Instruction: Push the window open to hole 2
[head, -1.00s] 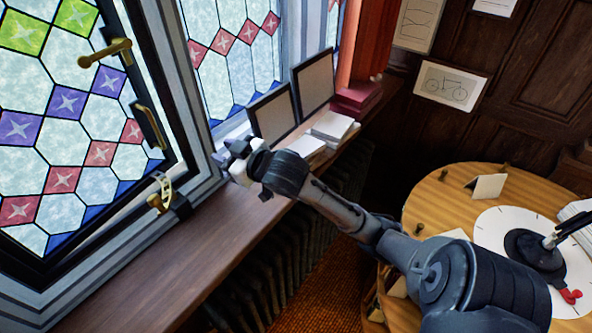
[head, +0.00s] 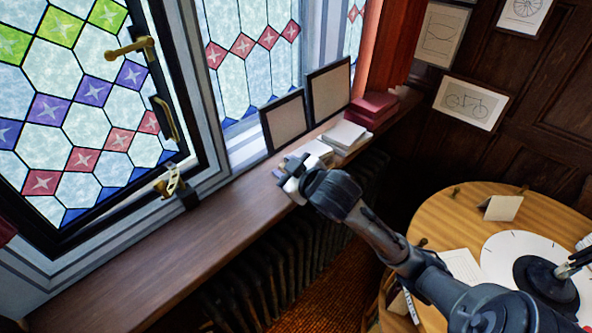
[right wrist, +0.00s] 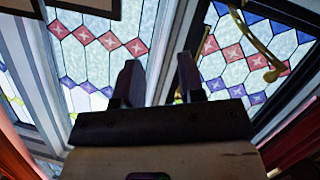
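The stained-glass window (head: 105,135) with a dark frame is at the left of the head view; whether it is shut or ajar is unclear. It carries a brass lever (head: 130,48) and a brass pull handle (head: 165,118). A brass stay (head: 172,182) is at its lower right corner, by a dark bracket; its holes are too small to tell apart. My right gripper (head: 287,176) is above the sill, right of the stay and apart from it. In the right wrist view its two fingers (right wrist: 158,82) are spread with nothing between them.
The wooden sill (head: 150,270) is clear near the window. Two dark-framed panels (head: 284,121), white books (head: 345,134) and red books (head: 373,106) stand farther along it. A radiator (head: 290,262) is below. A round table (head: 430,225) is at the right.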

